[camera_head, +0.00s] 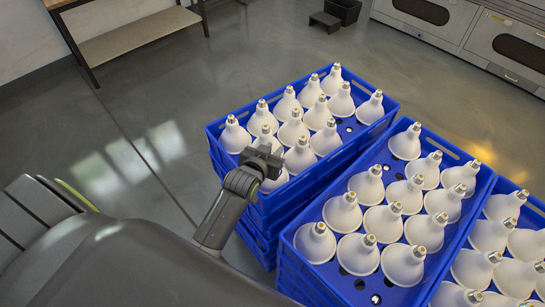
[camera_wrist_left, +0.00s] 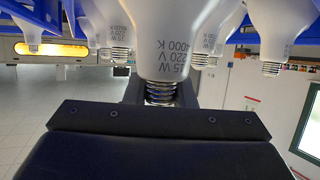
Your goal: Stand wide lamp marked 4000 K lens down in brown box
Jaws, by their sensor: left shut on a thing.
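My left gripper (camera_head: 262,160) is over the near edge of the left blue crate (camera_head: 215,150), shut on the screw base of a white lamp (camera_head: 273,182). In the left wrist view the gripper (camera_wrist_left: 160,93) closes around the metal thread of this wide lamp (camera_wrist_left: 185,25), printed 15 W, 220 V, 4000 K. The lamp is lens down, mostly hidden behind the gripper in the head view. I cannot tell whether it is lifted off the crate floor. The brown box and my right gripper are not in view.
Several similar white lamps (camera_head: 292,130) stand base up close around the held one. Two more blue crates with lamps, a middle one (camera_head: 290,265) and one at the right edge (camera_head: 535,215), stand beside it. A bench (camera_head: 135,38) is at upper left. Open floor (camera_head: 150,130) lies left.

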